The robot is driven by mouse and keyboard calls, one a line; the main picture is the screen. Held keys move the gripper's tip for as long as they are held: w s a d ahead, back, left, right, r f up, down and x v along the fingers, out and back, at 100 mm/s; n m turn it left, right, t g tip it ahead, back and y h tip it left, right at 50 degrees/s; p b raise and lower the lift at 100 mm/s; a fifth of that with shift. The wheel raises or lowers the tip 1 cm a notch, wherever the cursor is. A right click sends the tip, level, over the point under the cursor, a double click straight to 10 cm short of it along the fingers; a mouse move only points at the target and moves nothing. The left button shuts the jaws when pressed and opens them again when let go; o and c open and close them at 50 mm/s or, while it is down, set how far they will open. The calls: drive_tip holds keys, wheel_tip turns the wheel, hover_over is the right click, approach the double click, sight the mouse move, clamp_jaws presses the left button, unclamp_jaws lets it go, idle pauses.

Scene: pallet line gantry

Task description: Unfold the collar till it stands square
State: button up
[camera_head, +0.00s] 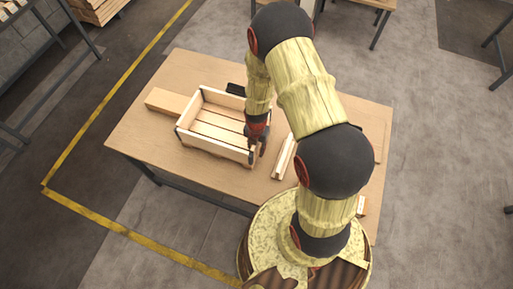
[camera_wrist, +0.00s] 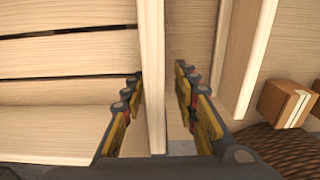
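The collar (camera_head: 183,139) is a pale wooden frame with dark corner fittings, opened out into a roughly rectangular box on the table. Slatted boards (camera_head: 215,125) show inside it. My gripper (camera_head: 257,148) is over the collar's right end wall. In the wrist view, my gripper (camera_wrist: 160,100) has its fingers apart on either side of the upright collar wall (camera_wrist: 152,60). The left fingers are close to the wall, and a gap shows on the right. Whether the left fingers touch it I cannot tell. My arm hides part of the table behind the collar.
The collar stands on a wooden table (camera_head: 180,70). A flat wooden block (camera_head: 167,101) lies left of it, and a dark item (camera_head: 235,89) behind it. A grooved wooden piece (camera_head: 284,158) lies to the right. A small brown block (camera_wrist: 286,103) is near my base.

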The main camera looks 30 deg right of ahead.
drive_tip(key=shift+w+r, duration=0.15)
drive_tip(key=shift+r, duration=0.4)
wheel_tip(320, 180, up, 11)
drive_tip(key=shift+f, duration=0.1)
idle(0.5)
